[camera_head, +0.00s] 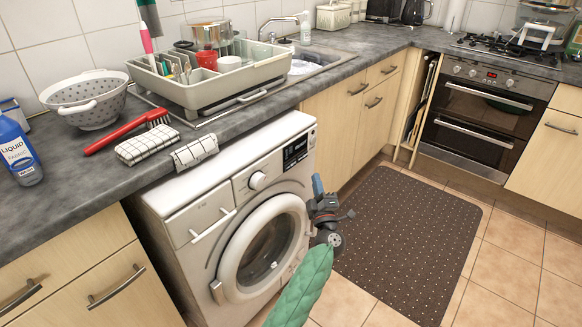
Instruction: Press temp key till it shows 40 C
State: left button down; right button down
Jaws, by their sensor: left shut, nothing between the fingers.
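The white washing machine (205,245) stands under the counter with its round door (264,248) shut. Its dark control panel with a small display (295,152) is at the upper right of its front, right of the round dial (257,180). The temp key and the reading are too small to make out. My left gripper (319,186) is shut and empty, with a blue tip pointing up. In the picture it is just right of the machine's front edge and below the panel. No contact with the panel shows. My right gripper is not in view.
The grey counter (60,160) runs above the machine. A dark mat (410,235) lies on open floor.

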aim_at(290, 165)
pick_arm(q)
jog(key=w+a, duration=0.4)
jog(key=a, duration=0.1)
jog(key=shift+a+b, duration=0.3)
dwell(0.9)
dwell(0.9)
jog(key=shift+w+a, duration=0.15)
jog(key=shift+a, duration=0.05)
jog(key=shift+w+a, duration=0.1)
jog(key=shift+a, duration=0.05)
jog(key=shift+w+a, duration=0.1)
dwell(0.5)
